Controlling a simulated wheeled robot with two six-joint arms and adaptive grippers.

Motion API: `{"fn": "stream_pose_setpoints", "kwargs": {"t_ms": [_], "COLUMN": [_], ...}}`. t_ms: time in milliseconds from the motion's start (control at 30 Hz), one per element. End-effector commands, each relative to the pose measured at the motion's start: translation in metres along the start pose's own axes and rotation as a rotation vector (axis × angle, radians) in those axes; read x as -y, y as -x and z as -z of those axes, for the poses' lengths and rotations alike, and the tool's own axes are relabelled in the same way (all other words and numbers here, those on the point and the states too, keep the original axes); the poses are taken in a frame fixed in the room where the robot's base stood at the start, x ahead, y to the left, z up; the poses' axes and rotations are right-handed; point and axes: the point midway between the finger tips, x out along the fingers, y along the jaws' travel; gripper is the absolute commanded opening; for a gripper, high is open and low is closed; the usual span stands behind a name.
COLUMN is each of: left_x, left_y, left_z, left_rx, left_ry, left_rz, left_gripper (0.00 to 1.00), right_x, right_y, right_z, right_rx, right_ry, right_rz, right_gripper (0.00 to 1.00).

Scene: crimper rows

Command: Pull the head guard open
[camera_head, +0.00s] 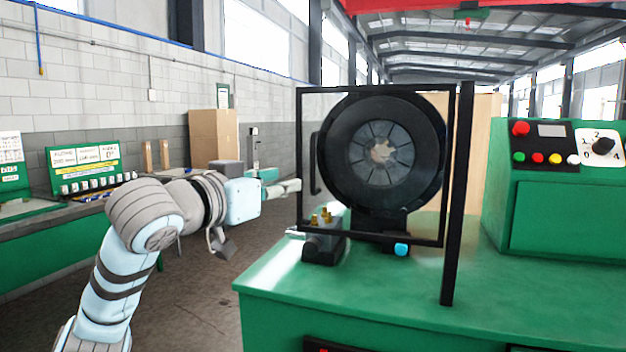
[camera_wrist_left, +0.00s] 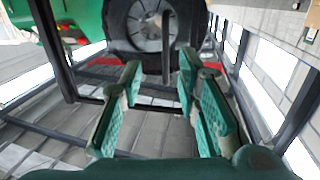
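The head guard (camera_head: 372,240) is a black rectangular frame with a clear panel, standing in front of the round black crimper head (camera_head: 335,155). Its right side meets a tall black post (camera_head: 459,190). A black vertical handle (camera_head: 315,165) is near its left edge. My left gripper (camera_head: 296,186) is just left of the handle, apart from it in the head view. In the left wrist view my left gripper (camera_wrist_left: 160,75) is open, with teal pads, and the handle (camera_wrist_left: 167,45) shows between its fingertips; nothing is gripped. My right gripper is not in view.
The green machine bench (camera_head: 350,305) lies below the guard. Brass fittings (camera_head: 322,216) and a blue knob (camera_head: 401,249) sit low by the guard. A green control box (camera_head: 565,200) stands at right. Open floor (camera_head: 200,300) lies left of the bench.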

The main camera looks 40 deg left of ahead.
Motion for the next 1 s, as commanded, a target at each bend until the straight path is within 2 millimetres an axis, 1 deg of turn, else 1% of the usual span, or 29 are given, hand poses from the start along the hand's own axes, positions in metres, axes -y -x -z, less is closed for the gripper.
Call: {"fn": "stream_pose_setpoints", "kwargs": {"t_ms": [33,67,167,267,400,500,600,700,800,1000], "left_x": [0.006,0.008,0.009,0.008,0.008,0.008,0.009,0.009,0.010,0.009], "left_y": [0.009,0.011,0.002,-0.021,-0.064,-0.091,-0.111,-0.123,-0.128,-0.130], "left_z": [0.014,0.019,0.025,0.026,0.029,0.029,0.029,0.029,0.028,0.028], "left_rx": [-0.027,-0.036,-0.043,-0.039,-0.039,-0.040,-0.041,-0.043,-0.042,-0.042], "left_ry": [0.013,0.019,0.029,0.030,0.032,0.029,0.027,0.025,0.022,0.021], "left_rz": [0.008,0.009,0.006,0.004,0.003,0.005,0.007,0.007,0.009,0.009], "left_gripper": [0.30,0.30,0.30,0.30,0.30,0.30,0.30,0.30,0.30,0.30], "right_x": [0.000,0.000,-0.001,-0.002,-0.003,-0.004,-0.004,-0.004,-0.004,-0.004], "right_y": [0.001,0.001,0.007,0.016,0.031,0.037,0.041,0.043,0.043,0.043], "right_z": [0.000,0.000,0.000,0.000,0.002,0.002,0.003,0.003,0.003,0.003], "right_rx": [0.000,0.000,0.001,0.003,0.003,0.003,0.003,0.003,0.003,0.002], "right_ry": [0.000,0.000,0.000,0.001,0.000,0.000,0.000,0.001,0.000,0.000], "right_rz": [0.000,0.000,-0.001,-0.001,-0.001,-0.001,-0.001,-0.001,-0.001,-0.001], "right_gripper": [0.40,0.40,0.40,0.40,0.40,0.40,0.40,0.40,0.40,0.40]}}
